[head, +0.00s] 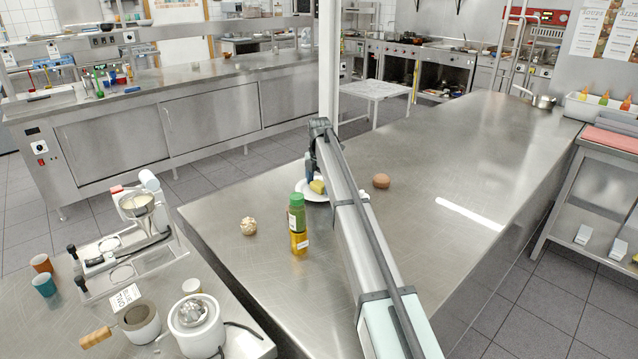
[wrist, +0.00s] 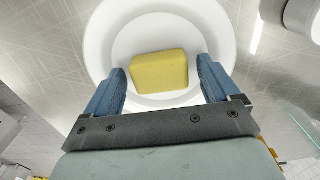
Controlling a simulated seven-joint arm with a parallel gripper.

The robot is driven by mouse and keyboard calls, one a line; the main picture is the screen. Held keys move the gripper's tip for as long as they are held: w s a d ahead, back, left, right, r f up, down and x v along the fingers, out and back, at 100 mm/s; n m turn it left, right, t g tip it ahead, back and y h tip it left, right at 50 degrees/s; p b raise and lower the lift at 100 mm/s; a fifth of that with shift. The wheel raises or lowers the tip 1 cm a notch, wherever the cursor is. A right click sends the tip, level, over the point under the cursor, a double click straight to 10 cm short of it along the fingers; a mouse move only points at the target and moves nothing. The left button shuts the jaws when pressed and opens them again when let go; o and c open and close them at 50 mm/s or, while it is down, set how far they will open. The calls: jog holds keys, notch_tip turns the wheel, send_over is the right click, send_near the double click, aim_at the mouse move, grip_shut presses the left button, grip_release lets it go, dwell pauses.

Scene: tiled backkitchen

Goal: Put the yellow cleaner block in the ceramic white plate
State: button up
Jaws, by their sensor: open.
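The yellow cleaner block (wrist: 160,72) lies in the white plate (wrist: 110,30) in the wrist view, near the plate's middle. In the head view the yellow block (head: 317,187) shows beside my arm, and the white plate (head: 303,190) is partly hidden behind the arm and a bottle. My gripper (wrist: 162,82) is open, its two blue fingers on either side of the block with a gap to each. It holds nothing. In the head view the fingertips are mostly hidden by my arm.
A green-capped yellow bottle (head: 298,225) stands in front of the plate. A pale pastry-like ball (head: 249,226) lies to the left and a brown round item (head: 381,181) to the right. The steel counter (head: 440,170) is clear farther right.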

aim_at(319, 183)
notch_tip(319, 183, up, 12)
jog(key=shift+r, duration=0.15)
dwell(0.6)
